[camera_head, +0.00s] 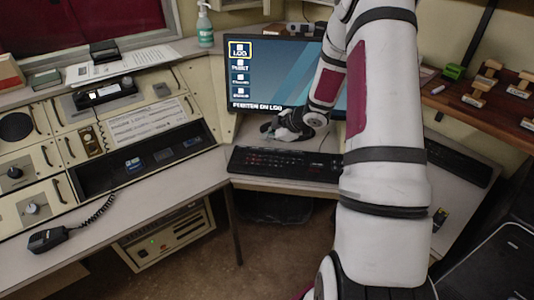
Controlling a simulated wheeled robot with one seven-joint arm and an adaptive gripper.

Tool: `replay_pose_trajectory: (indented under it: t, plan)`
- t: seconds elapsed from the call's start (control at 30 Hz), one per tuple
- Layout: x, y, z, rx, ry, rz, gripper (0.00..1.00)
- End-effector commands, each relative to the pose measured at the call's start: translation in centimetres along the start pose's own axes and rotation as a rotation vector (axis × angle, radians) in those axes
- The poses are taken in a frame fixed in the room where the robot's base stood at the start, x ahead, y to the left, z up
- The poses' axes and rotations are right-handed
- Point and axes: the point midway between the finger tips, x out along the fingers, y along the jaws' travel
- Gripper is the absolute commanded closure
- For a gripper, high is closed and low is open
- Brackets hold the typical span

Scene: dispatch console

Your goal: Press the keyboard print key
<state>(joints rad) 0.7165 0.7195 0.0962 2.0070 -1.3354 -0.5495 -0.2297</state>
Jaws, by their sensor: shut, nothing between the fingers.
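The black keyboard (280,164) lies on the desk in front of the monitor, with part of its right end hidden behind my arm. Its key labels are too small to read, so I cannot tell which is the print key. My gripper (268,128) is shut and empty. It is above the desk between the keyboard and the monitor, seen small and partly dark. I cannot tell its exact height. The monitor (290,75) shows a column of icons, with the top one, "LOG", outlined in yellow, and the text "POINTER ON LOG" at the bottom. My arm covers its right part.
A radio console (125,130) with knobs and a handset fills the left. A corded microphone (48,240) lies on the left desk. A bottle (204,25) stands behind. A shelf with stamps (488,75) is at right, with another dark keyboard-like object (458,160) below it.

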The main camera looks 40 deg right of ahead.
Motion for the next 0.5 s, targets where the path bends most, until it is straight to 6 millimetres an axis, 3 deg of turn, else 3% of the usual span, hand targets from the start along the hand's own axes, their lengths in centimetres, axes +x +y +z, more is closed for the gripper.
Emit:
replay_pose_trajectory:
  t: [0.13, 0.5]
  plan:
    - [1.06, -0.71, 0.73, 0.001, 0.000, -0.001, 1.00]
    - [1.35, -1.02, 1.02, 0.000, 0.000, 0.000, 1.00]
